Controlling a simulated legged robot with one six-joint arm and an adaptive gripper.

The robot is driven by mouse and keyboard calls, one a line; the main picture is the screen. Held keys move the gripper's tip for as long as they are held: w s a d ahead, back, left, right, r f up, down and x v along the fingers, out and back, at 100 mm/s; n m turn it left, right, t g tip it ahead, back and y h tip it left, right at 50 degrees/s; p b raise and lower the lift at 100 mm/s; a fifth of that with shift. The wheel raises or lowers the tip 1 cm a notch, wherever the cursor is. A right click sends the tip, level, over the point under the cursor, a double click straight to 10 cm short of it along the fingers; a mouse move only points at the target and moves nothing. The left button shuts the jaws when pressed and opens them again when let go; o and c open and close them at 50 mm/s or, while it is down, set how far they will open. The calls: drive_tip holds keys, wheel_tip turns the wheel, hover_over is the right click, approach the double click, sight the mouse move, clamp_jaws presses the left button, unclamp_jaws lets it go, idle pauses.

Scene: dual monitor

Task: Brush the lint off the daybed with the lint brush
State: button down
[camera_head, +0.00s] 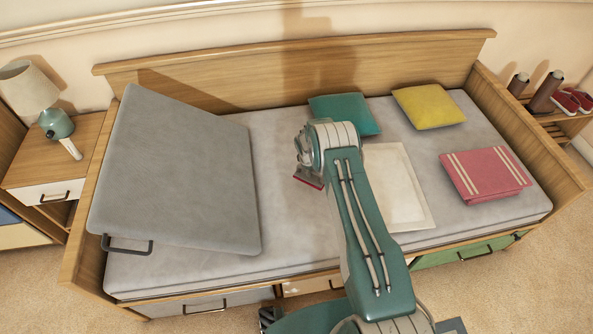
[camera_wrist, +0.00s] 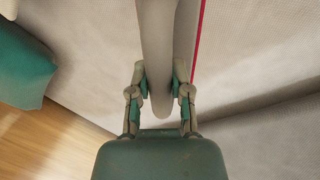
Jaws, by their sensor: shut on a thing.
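My gripper (camera_wrist: 160,82) is shut on the pale grey handle of the lint brush (camera_wrist: 157,35), with one finger on each side. A red edge of the brush shows along the right of the handle in the wrist view. In the head view the red brush head (camera_head: 308,178) hangs below my wrist, over the middle of the daybed (camera_head: 275,215); I cannot tell whether it touches the mattress. The daybed has a wooden frame and a light grey mattress. My arm hides part of it. I cannot make out any lint.
A large grey panel (camera_head: 175,170) lies tilted on the left of the mattress. A teal cushion (camera_head: 345,112), a yellow cushion (camera_head: 428,106), a folded pink blanket (camera_head: 485,174) and a cream flat piece (camera_head: 405,190) lie right. A nightstand with a lamp (camera_head: 55,122) stands left.

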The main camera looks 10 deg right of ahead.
drive_tip(key=shift+r, duration=0.95)
drive_tip(key=shift+a, duration=0.1)
